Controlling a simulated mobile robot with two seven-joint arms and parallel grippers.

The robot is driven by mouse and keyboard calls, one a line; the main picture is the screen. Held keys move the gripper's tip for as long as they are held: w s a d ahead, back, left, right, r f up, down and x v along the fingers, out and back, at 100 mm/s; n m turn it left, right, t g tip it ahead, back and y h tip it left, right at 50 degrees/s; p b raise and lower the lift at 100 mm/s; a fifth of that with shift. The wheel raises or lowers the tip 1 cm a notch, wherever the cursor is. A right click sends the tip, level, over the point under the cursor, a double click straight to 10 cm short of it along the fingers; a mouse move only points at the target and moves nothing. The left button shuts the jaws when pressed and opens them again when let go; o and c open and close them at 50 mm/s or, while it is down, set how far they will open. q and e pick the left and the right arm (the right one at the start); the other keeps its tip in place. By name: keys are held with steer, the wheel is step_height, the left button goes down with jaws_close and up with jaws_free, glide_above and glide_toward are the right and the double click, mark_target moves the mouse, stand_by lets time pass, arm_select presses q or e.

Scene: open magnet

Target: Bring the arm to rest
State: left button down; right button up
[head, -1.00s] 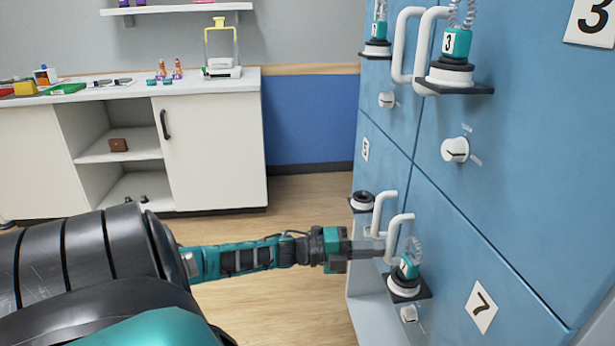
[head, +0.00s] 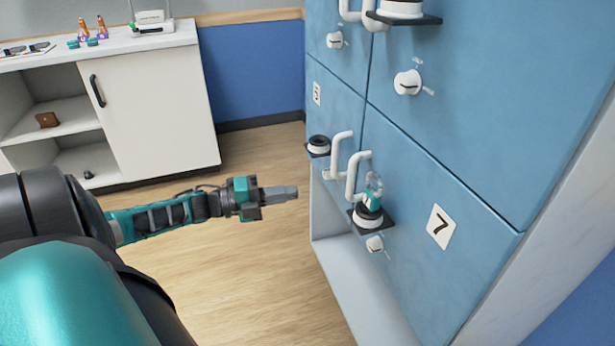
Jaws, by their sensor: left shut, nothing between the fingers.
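My left arm comes in from the left in the head view. Its gripper (head: 283,192) is shut and empty, held over the wooden floor. It is apart from the blue cabinet (head: 455,130), to the left of the white handles and the magnet holder. The teal and white magnet piece (head: 371,205) sits on a black bracket beside the number 7 plate (head: 440,226). My right gripper is not in the view.
Another bracket with a dark ring (head: 318,146) and a white handle (head: 340,150) jut from the cabinet. White knobs (head: 408,82) stick out too. A white counter cabinet (head: 150,110) stands at the back left. The floor (head: 265,265) between is clear.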

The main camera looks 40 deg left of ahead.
arm_select(q)
steer(key=v, duration=0.3)
steer(key=shift+w+a, duration=0.1)
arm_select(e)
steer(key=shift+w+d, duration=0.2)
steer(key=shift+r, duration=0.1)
arm_select(q)
steer(key=s+d+f+n+y+p, duration=0.2)
steer(key=d+f+n+y+p, duration=0.4)
steer(key=d+n, duration=0.6)
steer(key=s+d+n+g, duration=0.1)
steer(key=s+d+n, duration=0.1)
steer(key=d, duration=0.3)
steer(key=s+d+n+g+y, duration=0.1)
steer(key=s+d+n, duration=0.1)
steer(key=d+n, duration=0.2)
steer(key=s+d+n+g+p, duration=0.1)
steer(key=s+d+n+g, duration=0.1)
steer(key=d, duration=0.6)
steer(key=shift+s+f+n+y, duration=0.3)
steer(key=shift+s+n, duration=0.25)
steer(key=shift+n, duration=0.45)
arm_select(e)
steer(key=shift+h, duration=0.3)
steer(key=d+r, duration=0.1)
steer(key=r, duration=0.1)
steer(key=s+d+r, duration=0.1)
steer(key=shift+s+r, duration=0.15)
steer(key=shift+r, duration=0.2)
